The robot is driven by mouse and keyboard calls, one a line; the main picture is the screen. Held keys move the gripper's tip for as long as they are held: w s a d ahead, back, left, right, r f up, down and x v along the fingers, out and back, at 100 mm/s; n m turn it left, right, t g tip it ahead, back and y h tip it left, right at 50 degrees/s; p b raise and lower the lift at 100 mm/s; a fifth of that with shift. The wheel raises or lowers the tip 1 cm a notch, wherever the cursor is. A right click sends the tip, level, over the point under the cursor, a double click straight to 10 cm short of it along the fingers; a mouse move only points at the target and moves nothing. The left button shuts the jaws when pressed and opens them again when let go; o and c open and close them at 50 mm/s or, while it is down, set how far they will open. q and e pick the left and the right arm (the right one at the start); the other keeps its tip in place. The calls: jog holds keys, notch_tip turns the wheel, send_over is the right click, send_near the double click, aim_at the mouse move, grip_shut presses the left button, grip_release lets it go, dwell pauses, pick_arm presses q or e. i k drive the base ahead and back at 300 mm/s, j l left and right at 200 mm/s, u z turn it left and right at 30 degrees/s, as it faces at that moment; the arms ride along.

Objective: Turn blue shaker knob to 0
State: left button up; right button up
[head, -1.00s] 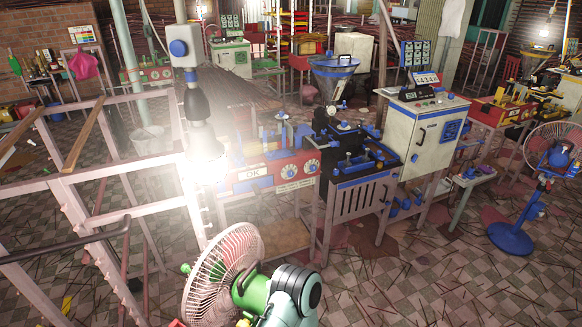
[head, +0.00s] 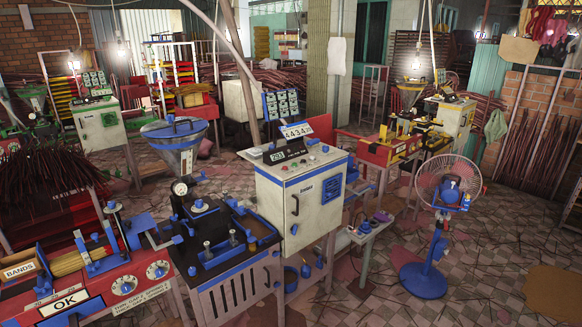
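A red machine with blue fittings (head: 85,297) stands at the lower left in the head view. Its front carries an "OK" plate and two round white dials. One dial (head: 124,285) is nearer the plate and the other dial (head: 157,269) is to its right. Their settings are too small to read, and I cannot tell for sure which is the shaker knob. Neither of my grippers is in view.
A blue-trimmed extruder (head: 225,245) and a white control cabinet (head: 300,205) stand right of the red machine. A blue pedestal fan (head: 440,215) stands farther right. Tiled floor (head: 480,285) is open at the lower right, with scattered sticks.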

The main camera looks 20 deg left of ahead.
aim_at(126, 289)
jog(key=i+j+u, duration=0.1)
jog(key=i+u, duration=0.2)
jog(key=u, duration=0.2)
jog(key=i+u, duration=0.25)
jog(key=u, duration=0.25)
jog(key=i+l+u, duration=0.15)
jog(key=u, duration=0.35)
jog(key=i+j+u, duration=0.15)
jog(key=i+u, duration=0.2)
jog(key=i, duration=0.15)
jog(key=i+u, duration=0.4)
jog(key=i+z, duration=0.15)
jog(key=k+j, duration=0.05)
